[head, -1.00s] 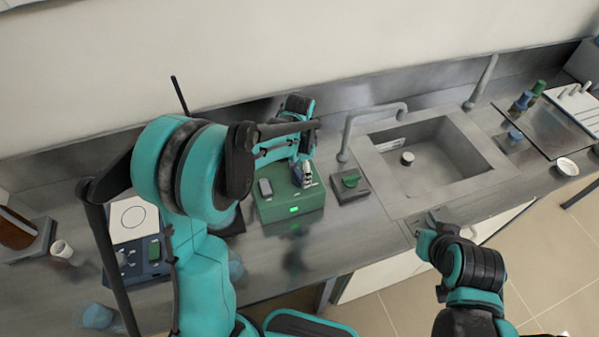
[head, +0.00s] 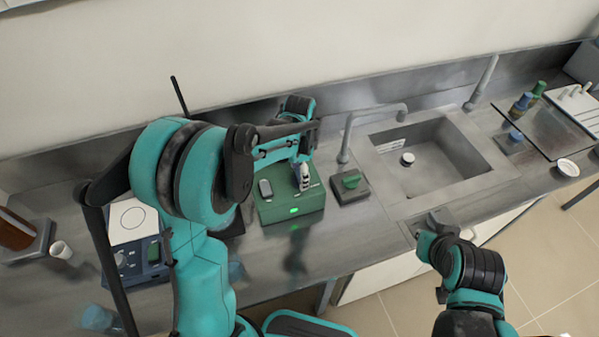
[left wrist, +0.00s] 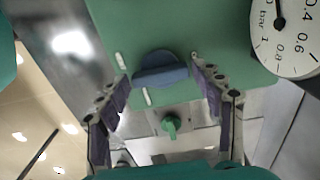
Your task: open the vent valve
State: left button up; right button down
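A green box (head: 290,210) with a lit green indicator stands on the counter left of the sink. In the left wrist view its top (left wrist: 210,30) carries a blue-grey turning handle (left wrist: 160,72) and a round bar gauge (left wrist: 284,35). My left gripper (head: 304,183) is over the box's right part. In the left wrist view its fingers (left wrist: 160,82) are open, one on either side of the handle; contact cannot be told. A small grey block with a green handle (head: 351,181) stands to the right; the green handle also shows in the wrist view (left wrist: 171,126). My right gripper (head: 431,231) is near the counter's front edge.
A blue device with a white plate (head: 132,222) and a small white cup (head: 61,249) stand at the left.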

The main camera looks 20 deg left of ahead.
aim_at(299, 175)
dwell(0.3)
pick_arm(q)
notch_tip(299, 175, up, 12)
dwell(0.4)
dwell(0.6)
jog(key=s+a+f+n+t+b, duration=0.1)
jog(key=s+f+n+t+b, duration=0.2)
jog(key=s+n, duration=0.2)
jog(key=s+a+f+n+t+b, duration=0.1)
jog(key=s+f+n+t+b, duration=0.3)
jog(key=s, duration=0.8)
jog(key=shift+s+f+n, duration=0.25)
jog(key=shift+f+n, duration=0.05)
jog(key=shift+n, duration=0.9)
jog(key=shift+a, duration=0.1)
